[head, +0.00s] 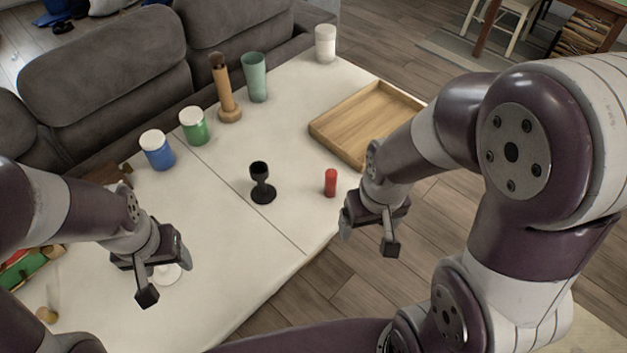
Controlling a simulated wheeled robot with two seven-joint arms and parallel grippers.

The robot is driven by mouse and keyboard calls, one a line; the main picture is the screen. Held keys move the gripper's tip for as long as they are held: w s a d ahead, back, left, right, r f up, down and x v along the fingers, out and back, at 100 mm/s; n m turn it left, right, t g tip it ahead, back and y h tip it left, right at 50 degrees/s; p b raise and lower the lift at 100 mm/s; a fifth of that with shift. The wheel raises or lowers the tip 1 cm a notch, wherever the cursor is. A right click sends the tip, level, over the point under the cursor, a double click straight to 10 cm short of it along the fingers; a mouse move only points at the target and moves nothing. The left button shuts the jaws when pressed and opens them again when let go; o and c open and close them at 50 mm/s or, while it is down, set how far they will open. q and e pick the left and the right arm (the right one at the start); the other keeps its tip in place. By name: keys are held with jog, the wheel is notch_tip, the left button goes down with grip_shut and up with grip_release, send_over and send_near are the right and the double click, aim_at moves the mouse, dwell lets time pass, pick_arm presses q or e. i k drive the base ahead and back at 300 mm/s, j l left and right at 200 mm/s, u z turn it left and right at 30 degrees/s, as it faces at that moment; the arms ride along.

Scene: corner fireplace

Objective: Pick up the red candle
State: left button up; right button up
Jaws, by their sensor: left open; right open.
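The red candle (330,182) is a short red cylinder. It stands upright on the white table (225,228), near the table's right edge. My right gripper (368,238) is open and empty. It appears just below and to the right of the candle, apart from it, around the table's edge. My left gripper (165,278) is open and appears over the left part of the table, far from the candle. A pale round thing behind the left gripper is partly hidden.
A black goblet (262,183) stands left of the candle. A wooden tray (345,137) lies behind it. A blue jar (157,150), a green jar (193,126), a wooden grinder (226,90), a green cup (254,77) and a white jar (325,44) line the back, before the grey sofa (105,72).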

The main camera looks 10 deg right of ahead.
aim_at(331, 174)
jog(key=l+u, duration=0.15)
jog(key=u, duration=0.6)
jog(key=l+u, duration=0.3)
jog(key=l, duration=0.45)
jog(key=l+u, duration=0.35)
jog(key=l, duration=0.35)
jog(key=k+l+u, duration=0.15)
jog(key=l+u, duration=0.15)
jog(key=l, duration=0.7)
jog(key=k+l, duration=0.15)
jog(key=l, duration=0.2)
